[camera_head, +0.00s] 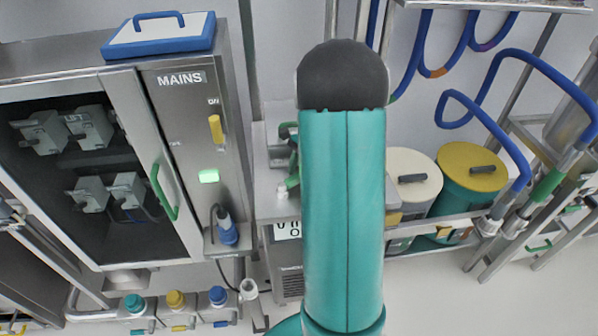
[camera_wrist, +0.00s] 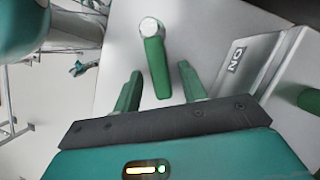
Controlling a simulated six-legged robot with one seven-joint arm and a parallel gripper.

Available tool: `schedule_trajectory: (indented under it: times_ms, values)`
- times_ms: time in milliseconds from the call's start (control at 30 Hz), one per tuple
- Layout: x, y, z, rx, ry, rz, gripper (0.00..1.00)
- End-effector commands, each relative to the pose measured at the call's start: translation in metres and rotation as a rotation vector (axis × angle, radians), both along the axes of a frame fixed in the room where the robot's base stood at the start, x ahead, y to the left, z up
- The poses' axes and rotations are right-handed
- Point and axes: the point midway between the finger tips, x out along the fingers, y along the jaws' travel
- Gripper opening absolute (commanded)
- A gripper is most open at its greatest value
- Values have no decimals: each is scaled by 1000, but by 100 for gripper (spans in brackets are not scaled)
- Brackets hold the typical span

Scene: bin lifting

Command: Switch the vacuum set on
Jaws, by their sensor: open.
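In the wrist view, a lever with a green grip (camera_wrist: 157,68) and a round metal pivot (camera_wrist: 151,28) stands on a pale grey surface. My gripper (camera_wrist: 160,85) is open, one finger on each side of the grip's lower end. I see gaps between the fingers and the grip. A bent metal plate (camera_wrist: 266,58) to the right bears letters that read "ON" upside down. In the head view, a grey unit (camera_head: 272,205) stands behind my arm, with small green parts beside the arm. My arm hides much of it, and the gripper cannot be made out there.
The MAINS cabinet (camera_head: 180,130) stands left, its yellow lever (camera_head: 216,129) by the "ON" mark and its green light (camera_head: 208,176) lit. Floor shows at the lower right.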

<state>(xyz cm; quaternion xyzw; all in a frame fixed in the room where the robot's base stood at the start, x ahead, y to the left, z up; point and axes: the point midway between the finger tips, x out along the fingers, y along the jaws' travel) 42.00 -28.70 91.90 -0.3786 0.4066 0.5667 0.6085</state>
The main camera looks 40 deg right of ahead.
Motion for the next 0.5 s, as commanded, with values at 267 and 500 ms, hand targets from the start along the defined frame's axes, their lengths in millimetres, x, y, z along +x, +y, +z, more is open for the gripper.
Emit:
schedule_trajectory:
  times_ms: [267,500]
  values:
    - [-1,-19,44,-4,-4,-1,42]
    - [-2,-39,93,-3,-3,-2,42]
